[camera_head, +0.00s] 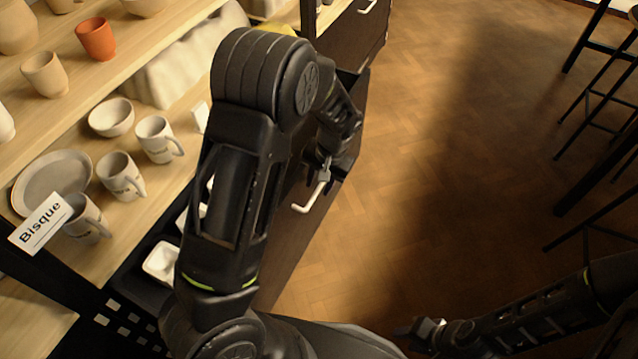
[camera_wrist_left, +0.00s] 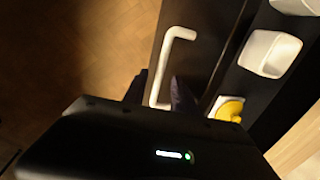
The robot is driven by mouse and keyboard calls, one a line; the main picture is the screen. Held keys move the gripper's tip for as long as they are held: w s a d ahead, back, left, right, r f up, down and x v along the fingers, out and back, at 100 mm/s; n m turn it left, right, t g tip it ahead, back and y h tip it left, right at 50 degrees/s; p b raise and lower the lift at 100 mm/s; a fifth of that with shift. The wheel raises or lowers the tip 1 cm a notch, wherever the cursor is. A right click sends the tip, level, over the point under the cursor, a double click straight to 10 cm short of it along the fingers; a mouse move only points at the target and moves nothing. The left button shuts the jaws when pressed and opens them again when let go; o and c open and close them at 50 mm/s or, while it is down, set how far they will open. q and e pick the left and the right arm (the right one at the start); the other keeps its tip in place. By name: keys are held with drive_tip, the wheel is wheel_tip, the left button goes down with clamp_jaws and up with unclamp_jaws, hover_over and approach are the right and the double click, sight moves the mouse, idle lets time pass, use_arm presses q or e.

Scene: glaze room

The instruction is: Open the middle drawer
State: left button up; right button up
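A dark drawer (camera_head: 290,252) with a white bar handle (camera_head: 308,205) stands pulled out below the shelves, its inside partly visible. In the left wrist view the handle (camera_wrist_left: 176,36) runs along the dark drawer front (camera_wrist_left: 211,38). My left gripper (camera_head: 325,172) is at the handle's far end in the head view. In the wrist view its two fingers (camera_wrist_left: 160,94) stand apart on either side of the handle bar; contact is not clear. My right gripper (camera_head: 428,328) is low at the right, away from the drawer; its finger gap is unclear. My left arm hides part of the drawer.
White dishes (camera_head: 161,262) lie in the drawer; a yellow item (camera_wrist_left: 230,109) shows there in the wrist view. Shelves hold mugs (camera_head: 117,174), bowls (camera_head: 111,117) and a "Bisque" sign (camera_head: 41,224). Another white handle (camera_head: 368,6) is farther back. Wooden floor (camera_head: 430,130) is clear; stools (camera_head: 600,95) stand right.

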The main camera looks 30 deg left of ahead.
use_arm(q)
wheel_tip(320, 180, up, 7)
drive_tip(key=d+p, duration=0.1)
drive_tip(key=shift+f, duration=0.2)
drive_tip(key=shift+d, duration=0.1)
idle(0.4)
